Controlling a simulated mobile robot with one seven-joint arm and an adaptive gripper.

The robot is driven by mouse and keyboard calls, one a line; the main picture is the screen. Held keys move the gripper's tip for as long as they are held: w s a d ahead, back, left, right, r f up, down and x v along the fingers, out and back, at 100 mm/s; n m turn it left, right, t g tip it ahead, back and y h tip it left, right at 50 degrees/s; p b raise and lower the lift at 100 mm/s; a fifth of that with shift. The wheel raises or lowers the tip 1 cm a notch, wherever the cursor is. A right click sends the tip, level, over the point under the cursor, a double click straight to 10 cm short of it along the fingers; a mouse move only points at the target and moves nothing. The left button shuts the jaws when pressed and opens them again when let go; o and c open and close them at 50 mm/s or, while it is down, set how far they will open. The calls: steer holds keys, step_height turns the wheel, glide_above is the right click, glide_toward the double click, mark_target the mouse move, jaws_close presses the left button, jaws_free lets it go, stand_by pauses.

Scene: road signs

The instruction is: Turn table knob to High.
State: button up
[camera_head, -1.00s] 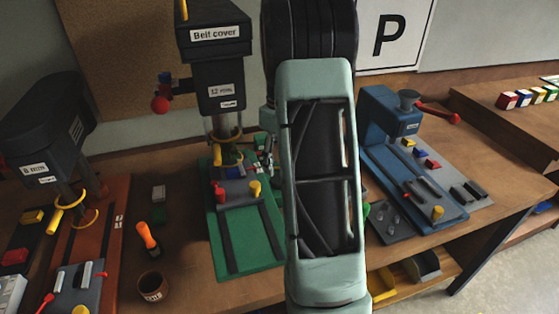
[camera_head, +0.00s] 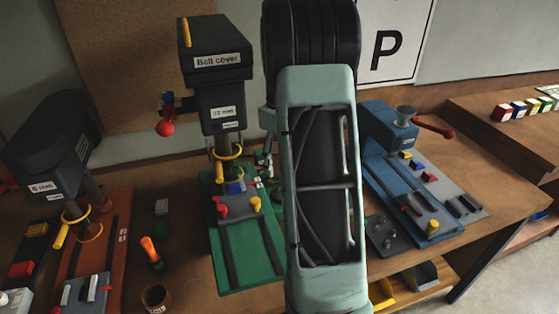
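No label reading High can be made out, so I cannot tell which knob is the table knob. The middle drill press, labelled "Belt cover" (camera_head: 218,62), stands on a green base (camera_head: 243,250). A red knob (camera_head: 221,210) and a yellow knob (camera_head: 255,204) sit on its grey table, and a red ball handle (camera_head: 165,128) is at its side. My green-grey arm fills the centre and hides what lies behind it.
A dark drill press (camera_head: 52,150) stands at left and a blue machine (camera_head: 388,135) with a red crank at right. An orange-handled tool (camera_head: 150,249) and a brown cup (camera_head: 156,297) are on the bench. Coloured blocks (camera_head: 517,107) line the far right bench.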

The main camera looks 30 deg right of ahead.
step_height(320, 180, up, 12)
stand_by(0.7)
steer(key=shift+f, duration=0.1)
